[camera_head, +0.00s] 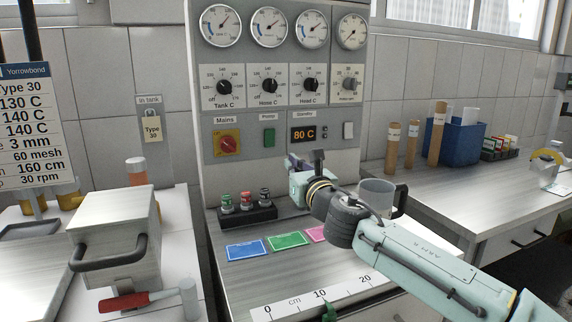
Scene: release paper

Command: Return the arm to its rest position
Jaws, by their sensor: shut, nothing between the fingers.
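My gripper (291,163) is shut and empty. It is in the middle of the view, in front of the lower part of the grey control panel (282,155), just below the 80 C display (303,134). My pale green arm reaches to it from the lower right, across the front of the middle bench. The fingertips are small and partly hidden by the wrist, and I cannot tell whether they touch the panel.
Close below are a black holder (247,215) with coloured knobs and blue (247,250), green (289,240) and pink cards. A clear jug (376,196) stands behind my arm. A metal box (115,237) and red-handled hammer (137,299) are left; a blue bin (455,142) is right.

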